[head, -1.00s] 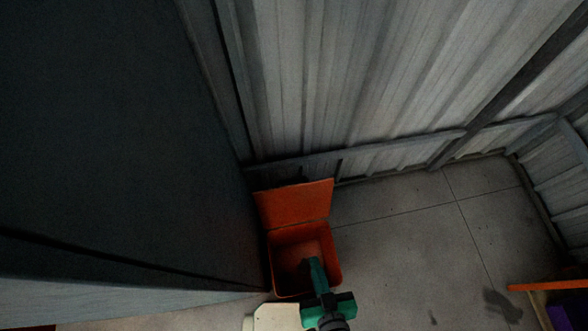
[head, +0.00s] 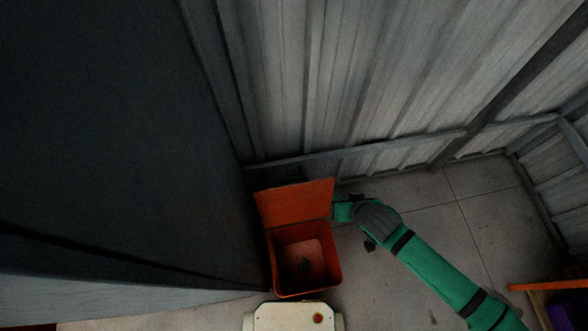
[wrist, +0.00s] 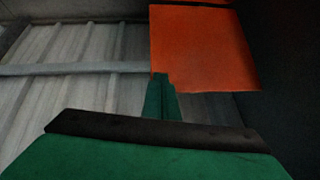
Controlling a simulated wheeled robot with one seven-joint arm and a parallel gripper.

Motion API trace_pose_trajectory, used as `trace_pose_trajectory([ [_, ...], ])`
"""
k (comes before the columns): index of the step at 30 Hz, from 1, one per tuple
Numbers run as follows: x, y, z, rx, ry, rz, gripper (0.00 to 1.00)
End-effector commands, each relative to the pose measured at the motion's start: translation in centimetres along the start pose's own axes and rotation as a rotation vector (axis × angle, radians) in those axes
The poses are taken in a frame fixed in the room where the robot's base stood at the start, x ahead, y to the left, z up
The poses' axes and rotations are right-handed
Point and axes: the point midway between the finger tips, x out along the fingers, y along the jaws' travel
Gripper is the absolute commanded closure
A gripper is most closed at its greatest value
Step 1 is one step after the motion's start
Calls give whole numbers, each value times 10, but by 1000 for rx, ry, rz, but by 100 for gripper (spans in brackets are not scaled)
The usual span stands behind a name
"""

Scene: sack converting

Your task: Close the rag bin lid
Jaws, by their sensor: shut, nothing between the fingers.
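The orange rag bin (head: 333,272) stands on the floor with its lid (head: 296,203) open, raised up at the back toward the wall.
A corrugated metal wall (head: 370,80) with a horizontal rail (head: 400,143) is close behind the lid. A large dark panel (head: 110,130) stands close on the bin's left. The floor (head: 420,210) to the right is mostly clear. An orange-edged object (head: 548,286) is at lower right.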

Motion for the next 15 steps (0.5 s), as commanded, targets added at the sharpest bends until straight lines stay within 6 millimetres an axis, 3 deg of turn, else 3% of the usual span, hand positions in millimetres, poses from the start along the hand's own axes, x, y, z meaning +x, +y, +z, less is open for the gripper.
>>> trace_pose_trajectory([
  [1,12,-4,-21,-25,-8,13,100],
  [6,36,-13,-74,-69,-62,71,100],
  [15,64,-63,-140,-97,-199,120,100],
])
